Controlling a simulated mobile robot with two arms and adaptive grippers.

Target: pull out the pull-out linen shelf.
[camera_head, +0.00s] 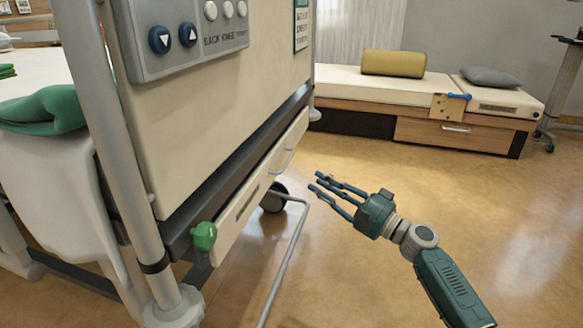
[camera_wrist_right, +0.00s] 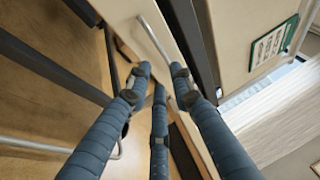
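The pull-out linen shelf (camera_head: 232,225) shows as a long cream front under the dark lower rail of the bed's end board. It sits close against the rail. Its metal bar handle (camera_head: 284,163) is on the far half of the front. My right gripper (camera_head: 331,187) is to the right of the handle, fingers spread and pointing toward the front, apart from it in the head view. In the right wrist view the handle (camera_wrist_right: 154,40) lies just beyond the open fingertips (camera_wrist_right: 158,80), with nothing between them. My left gripper is not in view.
A bent metal tube frame (camera_head: 291,247) stands out near the floor, below the shelf. A green knob (camera_head: 204,236) is at the near end of the rail. A bench (camera_head: 385,87) with cushions stands at the back. The floor right of the bed is clear.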

